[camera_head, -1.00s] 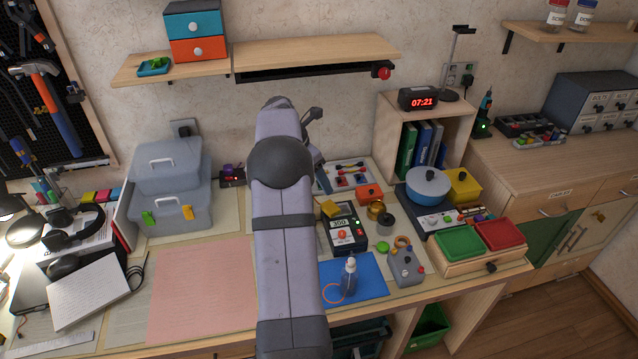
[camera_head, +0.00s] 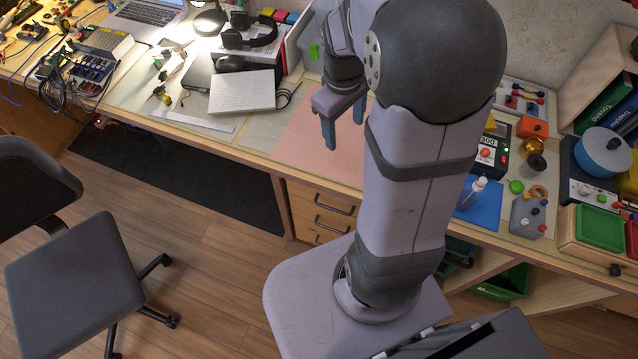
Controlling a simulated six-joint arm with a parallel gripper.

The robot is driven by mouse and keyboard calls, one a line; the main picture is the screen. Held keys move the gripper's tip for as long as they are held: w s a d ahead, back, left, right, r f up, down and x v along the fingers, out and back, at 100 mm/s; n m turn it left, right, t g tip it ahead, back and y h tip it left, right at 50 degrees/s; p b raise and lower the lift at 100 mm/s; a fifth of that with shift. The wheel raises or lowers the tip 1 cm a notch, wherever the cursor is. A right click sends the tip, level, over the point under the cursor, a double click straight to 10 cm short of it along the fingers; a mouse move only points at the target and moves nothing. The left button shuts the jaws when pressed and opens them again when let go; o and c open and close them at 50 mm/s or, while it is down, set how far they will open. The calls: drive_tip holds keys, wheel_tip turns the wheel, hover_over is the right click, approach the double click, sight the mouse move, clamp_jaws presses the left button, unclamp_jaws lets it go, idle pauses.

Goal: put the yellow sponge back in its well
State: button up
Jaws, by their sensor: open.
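A small piece of yellow (camera_head: 490,123) shows at the back of the dark station with a lit display (camera_head: 503,133), just past my arm's right edge. It looks like the yellow sponge, but my arm covers part of it. I cannot make out its well. My gripper (camera_head: 344,133) is open and empty, with its two blue-grey fingers pointing down. It appears above the pink mat (camera_head: 312,140), left of the station and well apart from it.
A spray bottle (camera_head: 473,193) stands on a blue mat (camera_head: 487,207). A chair (camera_head: 75,270) stands at the left.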

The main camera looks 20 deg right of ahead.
drive_tip(key=s+a+f+m+y, duration=0.1)
drive_tip(key=s+a+m, duration=0.3)
drive_tip(key=s+a, duration=0.6)
drive_tip(key=shift+a+f, duration=0.25)
drive_tip(key=shift+f, duration=0.65)
